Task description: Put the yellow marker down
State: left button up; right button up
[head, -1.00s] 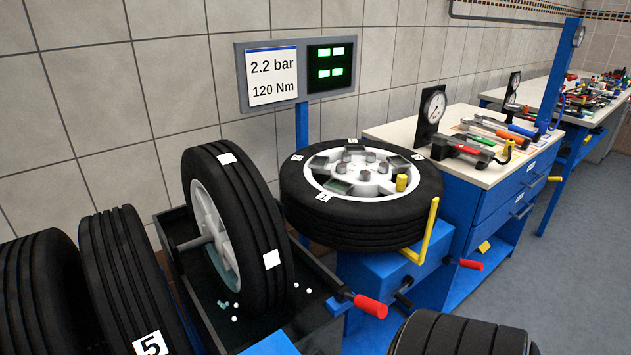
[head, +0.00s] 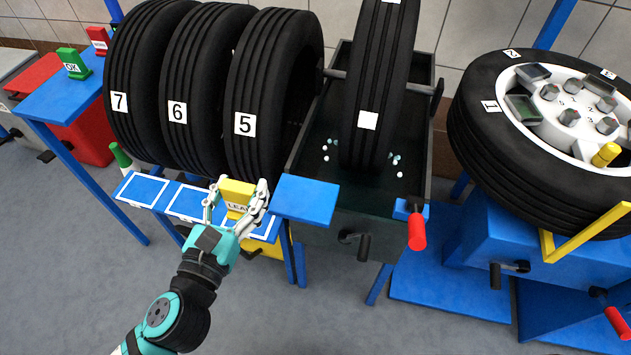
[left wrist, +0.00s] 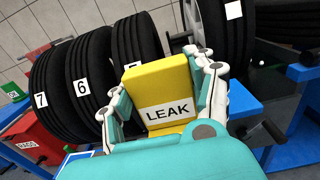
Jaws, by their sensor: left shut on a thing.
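The yellow marker (head: 238,196), a block with a white LEAK label, is held between the fingers of my left gripper (head: 238,200). In the left wrist view the marker (left wrist: 160,85) stands between the two fingers of the gripper (left wrist: 168,95), label facing the camera. In the head view it is over or at the white-outlined slot (head: 262,229) on the blue ledge in front of tyre 5 (head: 262,90). I cannot tell whether its base touches the ledge. My right gripper is not in view.
Tyres 6 (head: 200,75) and 7 (head: 140,80) stand to the left, with outlined slots below them. A blue plate (head: 305,200) and the black tank (head: 365,215) with a red handle (head: 416,232) lie right. A green marker (head: 72,63) stands on the far-left table.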

pick_arm(q)
jog(key=w+d, duration=0.2)
jog(key=d, duration=0.2)
jog(key=shift+w+d+f, duration=0.1)
jog(key=shift+w+d, duration=0.05)
jog(key=shift+w, duration=0.25)
jog(key=w+d, duration=0.1)
jog(key=d, duration=0.1)
jog(key=w+d, duration=0.1)
jog(key=d, duration=0.1)
jog(key=w+d+f, duration=0.1)
jog(key=d, duration=0.1)
jog(key=shift+w+d, duration=0.15)
jog(key=shift+w, duration=0.15)
notch_tip(320, 180, down, 3)
jog(key=shift+f+b, duration=0.1)
jog(key=shift+b, duration=0.5)
jog(key=shift+f, duration=0.15)
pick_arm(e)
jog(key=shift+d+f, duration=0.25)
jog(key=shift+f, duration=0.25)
